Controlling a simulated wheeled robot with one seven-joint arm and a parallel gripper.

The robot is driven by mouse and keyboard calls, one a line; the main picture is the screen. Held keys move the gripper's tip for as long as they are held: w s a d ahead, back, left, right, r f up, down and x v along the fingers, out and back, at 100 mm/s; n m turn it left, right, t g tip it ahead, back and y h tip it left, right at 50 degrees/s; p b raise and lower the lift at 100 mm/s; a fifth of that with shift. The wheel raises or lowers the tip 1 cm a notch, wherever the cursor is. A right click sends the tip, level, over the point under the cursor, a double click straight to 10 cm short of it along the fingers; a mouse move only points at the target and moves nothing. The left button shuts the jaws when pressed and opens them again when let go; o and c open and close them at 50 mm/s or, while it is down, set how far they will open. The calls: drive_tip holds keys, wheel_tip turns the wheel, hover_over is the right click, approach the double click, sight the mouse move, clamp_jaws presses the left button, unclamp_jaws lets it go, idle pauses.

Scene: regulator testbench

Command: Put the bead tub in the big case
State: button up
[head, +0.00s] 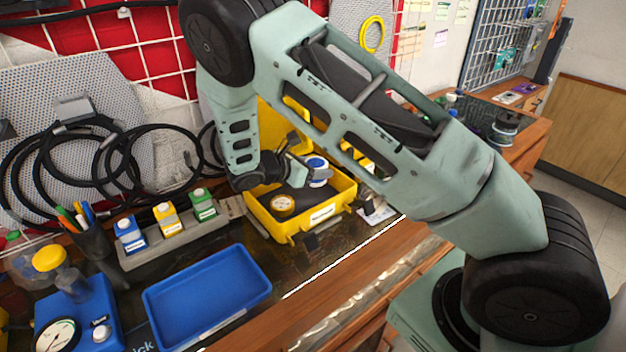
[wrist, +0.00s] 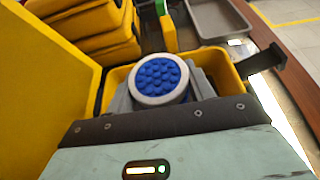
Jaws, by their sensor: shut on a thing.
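The bead tub (wrist: 158,78) is a round white tub with blue beads on top. It also shows in the head view (head: 318,168). My gripper (wrist: 160,90) is shut on it, with grey fingers on both sides of the tub; it shows beside the tub in the head view (head: 303,176). The big case appears to be the open yellow case (head: 328,214) with a dark inside and a raised lid (head: 268,125). The tub is over the right part of this case. I cannot tell whether it touches the floor. The wrist view shows the case's rim (wrist: 226,66) around the tub.
A blue tray (head: 208,292) and a rack of small bottles (head: 168,220) stand to the left. Yellow cases (wrist: 88,25) and a grey tray (wrist: 218,16) show in the wrist view.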

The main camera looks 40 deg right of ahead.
drive_tip(key=shift+f+p, duration=0.3)
drive_tip(key=shift+f, duration=1.7)
drive_tip(key=shift+f, duration=0.15)
drive_tip(key=o, duration=1)
